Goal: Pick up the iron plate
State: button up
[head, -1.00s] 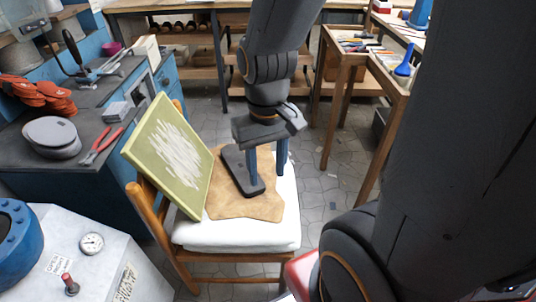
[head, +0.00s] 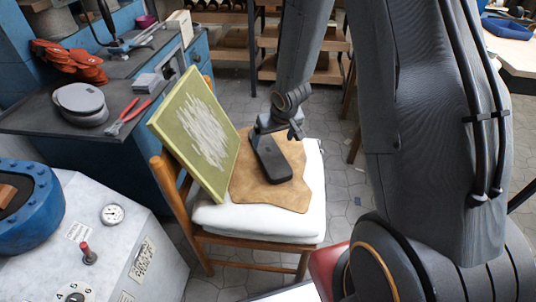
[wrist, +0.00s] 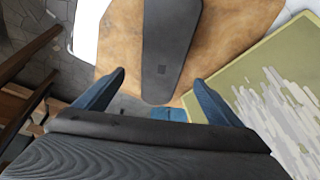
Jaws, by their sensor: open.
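The iron plate (head: 271,160) is a dark grey, elongated flat bar with rounded ends. It lies on a brown leather piece (head: 299,192) on the white seat of a wooden chair. My gripper (head: 277,132) is by the plate's far end and partly hides that end. In the wrist view, my gripper's blue fingers (wrist: 159,77) are spread apart, one on each side of the plate's near end. The plate (wrist: 168,45) runs from between them out of the top of the picture. The fingers hold nothing.
A green framed panel with white strokes (head: 201,132) leans at the seat's left side, close to the plate. The chair's white cushion (head: 251,223) shows around the leather. A dark bench (head: 62,116) with pliers and a cap stands left, and a grey machine (head: 120,262) stands front left.

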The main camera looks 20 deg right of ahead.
aim_at(268, 149)
jog(key=b+x, duration=0.1)
jog(key=x, duration=0.2)
jog(key=b+x, duration=0.1)
jog(key=x, duration=0.3)
jog(key=shift+a+f, duration=0.15)
jog(key=shift+a, duration=0.1)
jog(key=c, duration=2)
jog(key=shift+w, duration=0.15)
jog(key=shift+c, duration=0.9)
jog(key=shift+r, duration=0.2)
